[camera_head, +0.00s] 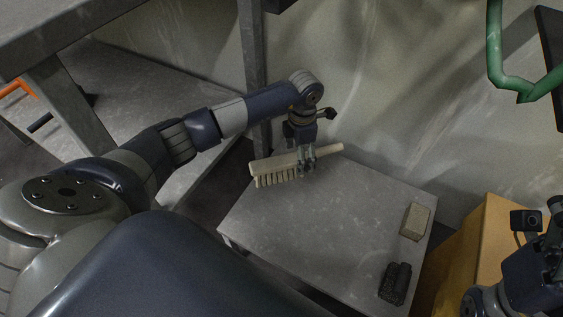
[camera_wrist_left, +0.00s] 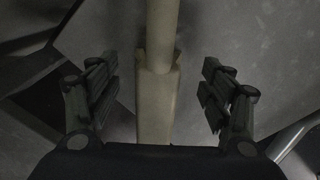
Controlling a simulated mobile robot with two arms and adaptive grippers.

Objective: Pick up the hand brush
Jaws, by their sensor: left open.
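The hand brush (camera_head: 277,165) is beige, with a long handle and a row of bristles. In the head view it is at the far left corner of a small grey table (camera_head: 310,222), handle pointing right. My left gripper (camera_head: 307,165) is over it where the handle meets the brush block. In the left wrist view the brush (camera_wrist_left: 160,85) runs between the two spread fingers of my left gripper (camera_wrist_left: 160,92), with a gap on each side. My right arm shows at the lower right of the head view; its fingertips are not visible.
A beige block (camera_head: 415,221) and a dark object (camera_head: 395,284) lie at the table's right side. A wooden box (camera_head: 478,245) stands right of the table. A grey post (camera_head: 252,75) rises behind my left arm. The middle of the table is clear.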

